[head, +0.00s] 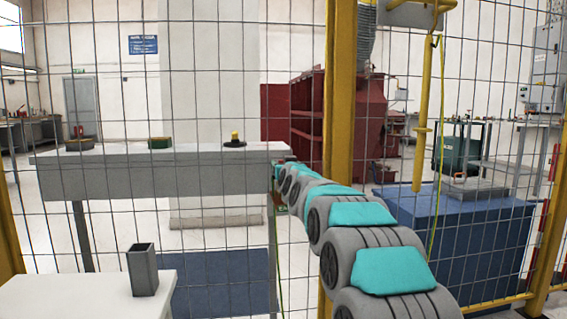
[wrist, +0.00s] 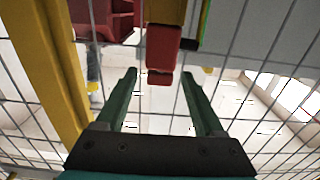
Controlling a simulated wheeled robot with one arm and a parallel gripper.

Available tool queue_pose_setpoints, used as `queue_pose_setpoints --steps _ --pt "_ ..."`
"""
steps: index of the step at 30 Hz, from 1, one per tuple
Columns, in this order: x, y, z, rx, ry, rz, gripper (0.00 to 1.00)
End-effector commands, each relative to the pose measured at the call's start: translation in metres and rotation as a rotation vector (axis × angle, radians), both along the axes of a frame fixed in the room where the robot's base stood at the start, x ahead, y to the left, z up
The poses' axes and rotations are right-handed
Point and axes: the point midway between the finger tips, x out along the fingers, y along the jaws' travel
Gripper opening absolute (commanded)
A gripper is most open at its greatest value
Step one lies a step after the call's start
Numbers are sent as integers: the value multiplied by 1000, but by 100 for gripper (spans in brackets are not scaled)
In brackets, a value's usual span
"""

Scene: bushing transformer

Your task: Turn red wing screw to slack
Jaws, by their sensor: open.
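In the wrist view, my gripper (wrist: 161,74) is open, its two green fingers apart. A red blocky part (wrist: 162,52), which looks like the red wing screw, shows between and beyond the fingertips. It joins a yellow-brown piece at the top edge. I see no finger touching it, and its depth from the fingers is hard to judge. In the head view, my arm reaches away to the right end of a grey table (head: 160,182). The gripper there is too small and hidden to make out, and I cannot pick out the screw beside it.
Wire fencing with a yellow post (head: 338,120) spans the head view. A round piece (head: 79,145), a green block (head: 160,143) and a yellow-topped piece (head: 235,139) sit on the grey table. A grey square tube (head: 143,272) stands on a white surface (head: 75,298) in front.

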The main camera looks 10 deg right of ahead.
Motion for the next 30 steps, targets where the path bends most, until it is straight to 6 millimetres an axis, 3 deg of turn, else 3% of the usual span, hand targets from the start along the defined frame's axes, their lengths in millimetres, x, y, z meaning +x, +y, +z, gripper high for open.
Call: queue_pose_setpoints --steps 6,15,30 --pt "17 0 -1 1 3 0 70" --pt "19 0 0 1 1 1 70" --pt "19 0 1 1 0 1 15"
